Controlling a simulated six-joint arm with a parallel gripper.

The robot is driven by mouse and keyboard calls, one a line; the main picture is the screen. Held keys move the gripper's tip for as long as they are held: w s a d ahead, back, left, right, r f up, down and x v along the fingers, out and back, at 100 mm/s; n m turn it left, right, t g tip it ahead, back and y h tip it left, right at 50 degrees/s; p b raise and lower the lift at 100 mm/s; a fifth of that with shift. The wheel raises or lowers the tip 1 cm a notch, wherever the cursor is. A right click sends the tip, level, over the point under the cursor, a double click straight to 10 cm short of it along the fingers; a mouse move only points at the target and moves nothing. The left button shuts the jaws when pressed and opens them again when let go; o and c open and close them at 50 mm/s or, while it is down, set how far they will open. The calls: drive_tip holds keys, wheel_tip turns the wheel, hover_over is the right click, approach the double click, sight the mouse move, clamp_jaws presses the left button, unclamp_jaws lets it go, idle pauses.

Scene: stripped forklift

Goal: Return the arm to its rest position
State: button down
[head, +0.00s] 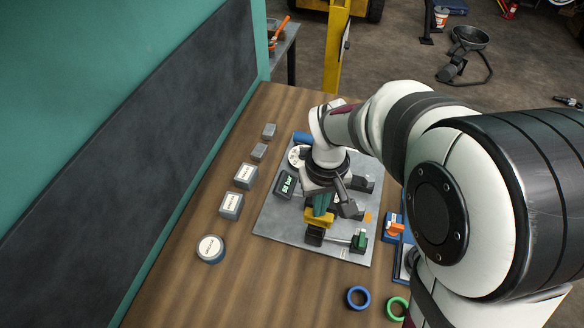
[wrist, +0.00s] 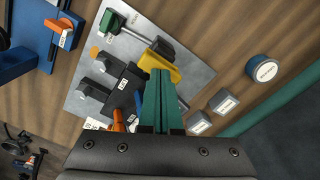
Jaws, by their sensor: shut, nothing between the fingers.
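My gripper (head: 321,207) is over the grey panel on the wooden table, pointing down. In the wrist view its two teal fingers (wrist: 159,74) lie together with nothing between them. The fingertips overlap a yellow block (wrist: 172,66) in the picture; I cannot tell whether they touch it. The grey panel (head: 278,222) carries a small display reading "50 bar" (head: 286,185), a round white dial (head: 298,157), several dark blocks and a green block (head: 360,240) near a metal rod. My wrist hides part of the panel.
Several labelled grey blocks and a round labelled puck (head: 210,249) stand left of the panel. A blue ring (head: 358,297) and a green ring (head: 397,308) lie at the front. A blue holder with an orange part (head: 395,228) is right. A teal-framed dark board (head: 130,130) borders the left.

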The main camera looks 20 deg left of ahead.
drive_tip(key=shift+r, duration=1.3)
drive_tip(key=shift+f, duration=0.15)
drive_tip(key=shift+f, duration=2.45)
drive_tip(key=shift+r, duration=2.6)
drive_tip(key=shift+f, duration=2.65)
drive_tip(key=shift+r, duration=2.7)
